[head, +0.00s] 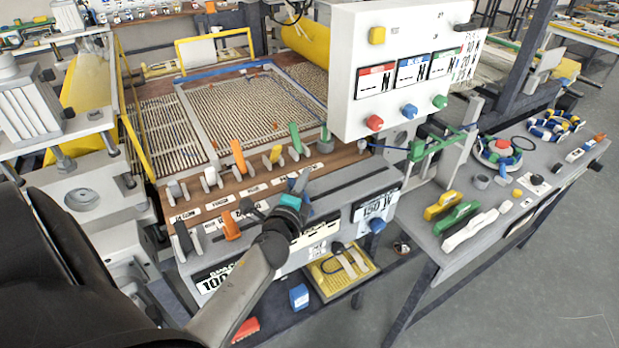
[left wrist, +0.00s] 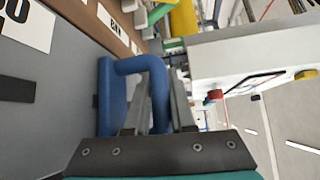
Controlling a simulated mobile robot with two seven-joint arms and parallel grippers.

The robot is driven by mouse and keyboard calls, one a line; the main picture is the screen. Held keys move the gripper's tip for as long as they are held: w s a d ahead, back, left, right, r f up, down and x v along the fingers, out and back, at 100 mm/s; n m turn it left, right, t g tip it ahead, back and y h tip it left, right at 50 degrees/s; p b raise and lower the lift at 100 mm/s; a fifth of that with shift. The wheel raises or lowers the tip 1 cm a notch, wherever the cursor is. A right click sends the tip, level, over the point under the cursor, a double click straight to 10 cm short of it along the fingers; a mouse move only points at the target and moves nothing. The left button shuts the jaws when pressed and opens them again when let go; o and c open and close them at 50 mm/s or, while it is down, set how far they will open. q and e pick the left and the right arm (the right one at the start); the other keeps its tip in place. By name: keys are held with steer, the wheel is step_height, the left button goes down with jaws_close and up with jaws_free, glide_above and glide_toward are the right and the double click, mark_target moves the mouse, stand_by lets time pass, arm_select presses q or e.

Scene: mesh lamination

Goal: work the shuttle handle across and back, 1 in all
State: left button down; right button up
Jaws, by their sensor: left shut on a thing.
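The blue shuttle handle (left wrist: 152,70) is a bent bar on a blue plate, standing out from the grey front panel in the left wrist view. My left gripper (left wrist: 160,92) is shut on its bar, with one grey finger on either side. In the head view my left gripper (head: 298,186) reaches the front rail of the machine, around its middle. There the gripper and wrist hide most of the handle. My right gripper is in neither view.
A row of coloured levers (head: 238,155) stands just behind the rail. A white control box (head: 400,70) with buttons overhangs to the right. A grey side table (head: 500,190) holds coloured tools and coils. A yellow tray (head: 343,272) sits below the rail.

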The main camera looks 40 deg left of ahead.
arm_select(q)
steer(key=shift+s+a+f, duration=0.1)
steer(key=shift+f, duration=0.05)
steer(key=c, duration=1.1)
jaws_free()
steer(key=shift+s, duration=0.1)
steer(key=shift+o, duration=0.7)
steer(key=shift+s, duration=0.1)
steer(key=shift+o, duration=1)
steer(key=b+v, duration=0.2)
steer(key=v, duration=1.3)
